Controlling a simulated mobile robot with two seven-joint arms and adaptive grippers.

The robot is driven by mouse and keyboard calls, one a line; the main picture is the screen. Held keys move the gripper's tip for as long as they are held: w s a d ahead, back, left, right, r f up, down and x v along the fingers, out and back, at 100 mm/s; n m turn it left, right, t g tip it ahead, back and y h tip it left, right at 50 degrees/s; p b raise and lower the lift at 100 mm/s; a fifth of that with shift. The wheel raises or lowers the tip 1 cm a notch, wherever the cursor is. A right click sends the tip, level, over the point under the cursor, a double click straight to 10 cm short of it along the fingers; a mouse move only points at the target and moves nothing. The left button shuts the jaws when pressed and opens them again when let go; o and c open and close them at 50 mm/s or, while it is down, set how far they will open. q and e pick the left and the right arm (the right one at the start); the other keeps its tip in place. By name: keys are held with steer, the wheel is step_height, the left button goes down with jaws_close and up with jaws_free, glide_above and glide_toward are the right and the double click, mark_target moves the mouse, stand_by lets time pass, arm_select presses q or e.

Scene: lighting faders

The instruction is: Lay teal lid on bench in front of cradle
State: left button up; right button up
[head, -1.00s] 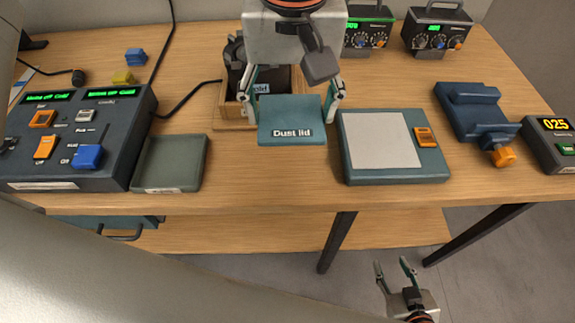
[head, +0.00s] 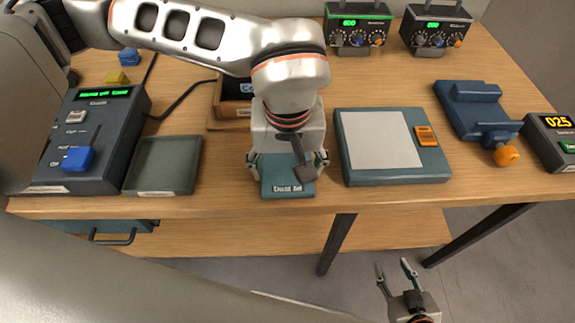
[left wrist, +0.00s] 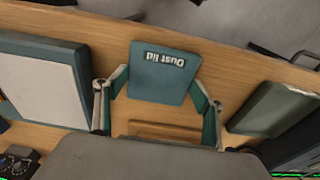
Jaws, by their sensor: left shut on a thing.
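The teal lid marked "Dust lid" (head: 287,189) is at the bench front, between the shallow green tray and the teal box with a pale top. My left gripper (head: 288,166) is shut on it, one finger at each side. The lid also shows in the left wrist view (left wrist: 160,76), between the fingers. I cannot tell whether it touches the bench. The wooden cradle (head: 229,108) stands behind it, partly hidden by my left arm. My right gripper (head: 396,272) is open and empty, low in front of the bench.
The green tray (head: 163,166) lies left of the lid, and the teal box with a pale top (head: 378,140) lies close on its right. A dark console (head: 95,140) stands at the left. The bench's front edge (head: 230,207) is just before the lid.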

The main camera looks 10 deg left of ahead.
mark_target(287, 182)
arm_select(q)
steer(key=o, duration=1.2)
steer(key=shift+f, duration=0.15)
steer(key=shift+c, duration=0.2)
step_height(287, 182, up, 12)
steer(key=s+p, duration=0.1)
steer(key=shift+s+d, duration=0.2)
steer(key=shift+s, duration=0.05)
steer(key=shift+s, duration=0.1)
